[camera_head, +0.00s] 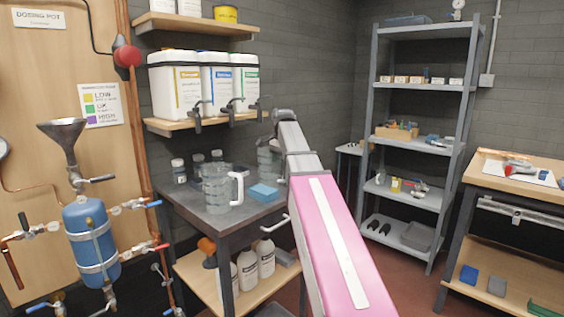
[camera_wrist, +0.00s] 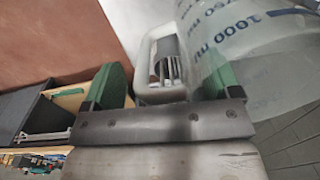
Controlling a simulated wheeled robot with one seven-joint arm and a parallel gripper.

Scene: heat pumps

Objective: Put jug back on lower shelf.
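A clear measuring jug (camera_wrist: 262,60) with blue millilitre marks fills the right of the wrist view. In the head view a clear jug (camera_head: 265,162) shows beside my arm above the bench, partly hidden; my gripper is hidden there. A second clear jug (camera_head: 215,190) with a white handle stands upright on the dark bench top (camera_head: 190,203). The bench's lower shelf (camera_head: 192,270) holds white bottles (camera_head: 247,270). The lower wall shelf (camera_head: 190,126) holds large canisters (camera_head: 178,85).
A blue block (camera_head: 264,192) and small jars (camera_head: 179,171) are on the bench. A blue tank (camera_head: 92,240) with a funnel and pipes is at left. A grey rack (camera_head: 437,30) and a wooden workbench (camera_head: 520,180) stand at right. Red floor is open between.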

